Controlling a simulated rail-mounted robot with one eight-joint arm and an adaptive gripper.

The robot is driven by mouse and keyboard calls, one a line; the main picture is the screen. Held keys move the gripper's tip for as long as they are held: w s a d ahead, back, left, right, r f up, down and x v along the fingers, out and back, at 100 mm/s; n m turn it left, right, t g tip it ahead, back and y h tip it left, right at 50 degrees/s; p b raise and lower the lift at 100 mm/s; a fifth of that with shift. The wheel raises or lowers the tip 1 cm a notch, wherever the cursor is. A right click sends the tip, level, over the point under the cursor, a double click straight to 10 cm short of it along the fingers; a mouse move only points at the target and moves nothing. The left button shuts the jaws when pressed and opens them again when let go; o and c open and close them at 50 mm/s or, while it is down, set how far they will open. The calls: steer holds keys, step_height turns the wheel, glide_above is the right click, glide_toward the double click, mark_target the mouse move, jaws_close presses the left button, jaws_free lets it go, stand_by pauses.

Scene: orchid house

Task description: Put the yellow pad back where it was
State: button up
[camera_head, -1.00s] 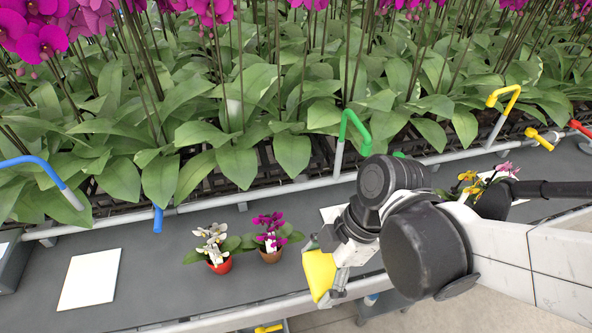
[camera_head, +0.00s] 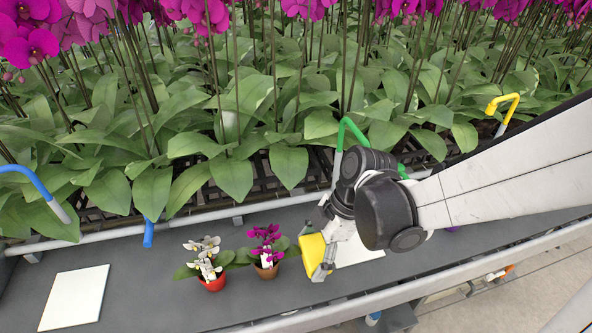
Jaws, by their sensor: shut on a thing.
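The yellow pad (camera_head: 313,254) is in my gripper (camera_head: 322,262), just right of the magenta orchid pot. The gripper is shut on the pad and stands over the grey bench, by the left edge of a white square (camera_head: 361,252). Whether the pad touches the bench I cannot tell. My wrist and arm hide part of the bench behind and to the right.
A white-flowered orchid in a red pot (camera_head: 215,282) and a magenta orchid in a brown pot (camera_head: 267,270) stand left of the gripper. Another white square (camera_head: 75,297) lies at far left. A green-handled tool (camera_head: 352,130) and a blue one (camera_head: 37,178) rise behind. The bench's front rail (camera_head: 420,290) runs along the near side.

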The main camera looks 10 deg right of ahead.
steer(key=shift+f+b, duration=0.65)
steer(key=shift+f, duration=1.4)
steer(key=shift+f, duration=0.1)
steer(key=o, duration=1.1)
steer(key=s+d+r+m+t+h+p, duration=0.1)
steer(key=d+r+m+t, duration=0.1)
steer(key=d+r+m, duration=0.2)
steer(key=d+r+m+t+h+p, duration=0.1)
steer(key=d+r+m+t+h, duration=0.1)
steer(key=r+m, duration=0.7)
steer(key=s+d+r+m+t+h+p, duration=0.1)
steer(key=d+r+m+t, duration=0.2)
steer(key=d+r+m, duration=0.3)
steer(key=shift+s+r+m+t, duration=0.15)
steer(key=shift+r+m+t, duration=0.05)
steer(key=shift+r, duration=0.35)
steer(key=shift+s+r+m+t, duration=0.15)
steer(key=shift+r+m+t, duration=0.05)
steer(key=shift+r, duration=0.35)
